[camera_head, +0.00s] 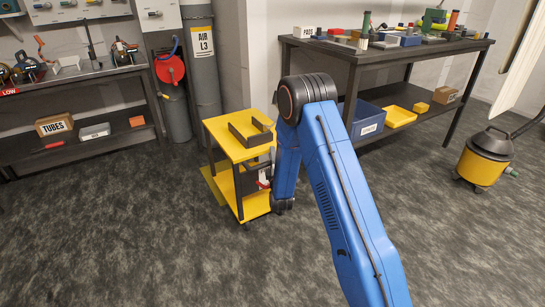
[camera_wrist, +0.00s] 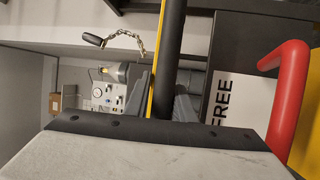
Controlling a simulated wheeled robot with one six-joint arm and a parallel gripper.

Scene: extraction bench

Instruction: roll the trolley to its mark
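The yellow trolley (camera_head: 222,134) stands upright on the floor in the head view, with dark posts and a lower yellow deck (camera_head: 256,208). A flat yellow patch (camera_head: 209,184), which looks like the floor mark, shows at its left side and partly under it. My gripper is at the trolley's right side, mostly hidden behind my blue arm. In the wrist view my gripper's grey fingers (camera_wrist: 166,108) lie close on both sides of the trolley's dark handle bar (camera_wrist: 169,55) and appear shut on it. A red lever (camera_wrist: 290,90) and a "FREE" label (camera_wrist: 221,105) are beside it.
Grey cylinders (camera_head: 204,60) and a red reel (camera_head: 170,69) stand behind the trolley. A shelf bench (camera_head: 85,78) is at left, a workbench (camera_head: 390,52) at right. A yellow vacuum (camera_head: 484,160) stands far right. The front left floor is clear.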

